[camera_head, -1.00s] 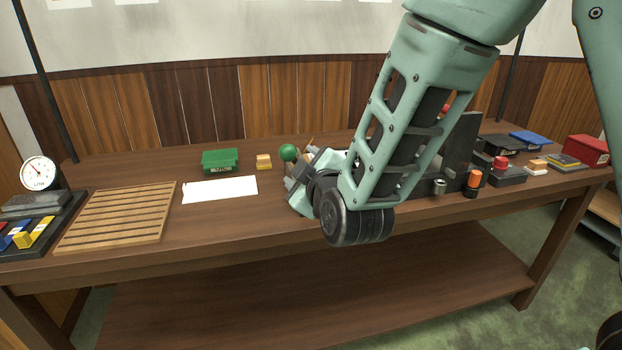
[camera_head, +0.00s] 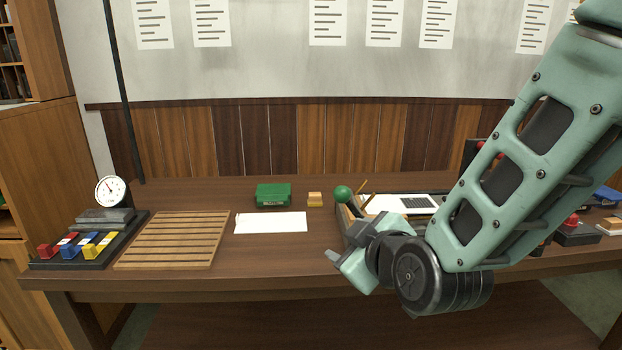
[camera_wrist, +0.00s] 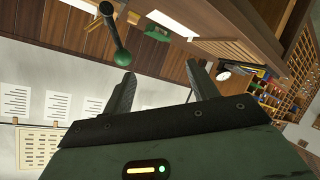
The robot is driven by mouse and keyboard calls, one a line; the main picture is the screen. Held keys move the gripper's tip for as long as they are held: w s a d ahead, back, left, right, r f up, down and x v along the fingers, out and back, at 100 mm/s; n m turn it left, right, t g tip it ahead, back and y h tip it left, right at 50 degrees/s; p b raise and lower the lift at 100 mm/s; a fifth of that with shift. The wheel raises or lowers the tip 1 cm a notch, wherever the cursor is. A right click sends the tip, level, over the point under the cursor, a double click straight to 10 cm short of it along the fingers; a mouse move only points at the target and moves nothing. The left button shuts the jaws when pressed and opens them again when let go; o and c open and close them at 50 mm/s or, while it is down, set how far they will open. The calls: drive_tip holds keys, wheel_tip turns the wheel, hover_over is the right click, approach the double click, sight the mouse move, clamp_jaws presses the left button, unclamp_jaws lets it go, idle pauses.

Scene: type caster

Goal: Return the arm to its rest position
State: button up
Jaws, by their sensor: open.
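My arm reaches in from the upper right of the head view, green and bent at a black wheel-like joint. My gripper (camera_head: 347,262) is at the front edge of the workbench (camera_head: 300,262), partly hidden behind the wrist. In the wrist view my gripper (camera_wrist: 162,92) shows two dark fingers spread apart with nothing between them. A lever with a green ball knob (camera_head: 343,193) stands just behind the gripper; it also shows in the wrist view, beyond the fingers. My forearm hides part of the right side of the bench.
A dial gauge (camera_head: 110,190) and colored blocks sit at far left. Red and blue items stand at right.

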drive_tip(key=s+d+m+g+h+p, duration=0.1)
drive_tip(key=s+d+g, duration=0.1)
drive_tip(key=s+g, duration=0.4)
drive_tip(key=s+d+m+g+h+p, duration=0.1)
drive_tip(key=s+g, duration=0.5)
drive_tip(key=s, duration=1.1)
drive_tip(key=shift+s+d+m+g+h+p, duration=0.2)
drive_tip(key=shift+d+m+g+h+p, duration=0.1)
drive_tip(key=shift+d+h+p, duration=0.3)
